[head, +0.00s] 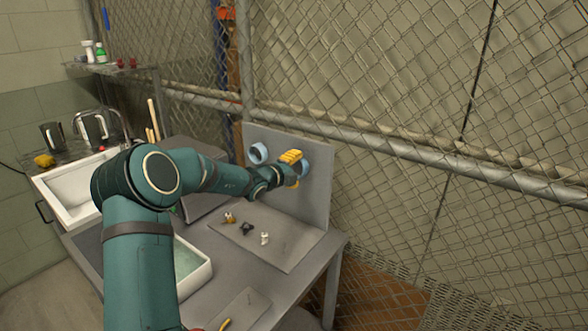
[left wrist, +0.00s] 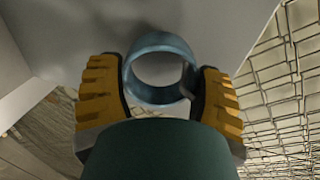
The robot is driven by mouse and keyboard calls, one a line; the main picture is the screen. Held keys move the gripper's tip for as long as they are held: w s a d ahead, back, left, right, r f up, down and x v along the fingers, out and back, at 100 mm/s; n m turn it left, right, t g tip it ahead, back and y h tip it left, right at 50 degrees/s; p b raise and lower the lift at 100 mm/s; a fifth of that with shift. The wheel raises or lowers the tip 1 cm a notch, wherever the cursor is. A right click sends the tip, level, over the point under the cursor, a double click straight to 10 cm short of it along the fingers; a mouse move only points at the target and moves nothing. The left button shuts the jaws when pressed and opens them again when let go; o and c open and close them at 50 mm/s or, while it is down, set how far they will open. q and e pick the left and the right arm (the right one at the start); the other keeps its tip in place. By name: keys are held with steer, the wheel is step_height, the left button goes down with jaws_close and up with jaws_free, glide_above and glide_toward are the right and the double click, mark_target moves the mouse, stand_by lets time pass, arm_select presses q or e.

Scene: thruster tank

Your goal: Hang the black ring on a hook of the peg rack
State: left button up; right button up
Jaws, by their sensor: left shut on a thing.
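The grey upright panel (head: 318,200) stands at the back of the table; I take it as the peg rack, though no separate hook is clear. A blue ring (head: 258,153) sits against its left part. My left gripper (head: 293,158), with yellow fingers, is in front of the panel's right part. It is shut on a second blue ring (head: 304,169), partly hidden by the fingers. In the left wrist view this ring (left wrist: 160,44) lies between the two fingers (left wrist: 160,95), close to the grey surface. I see no ring that is clearly black. My right gripper is out of view.
Several small items, including a white one (head: 264,238) and a dark one (head: 247,228), lie on a grey plate (head: 285,255) below the panel. A sink (head: 72,185) is at the left. A wire fence (head: 400,100) runs behind the table.

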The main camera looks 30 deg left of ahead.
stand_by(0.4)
arm_select(q)
steer(key=o, duration=1)
steer(key=v, duration=1.2)
steer(key=shift+f, duration=0.1)
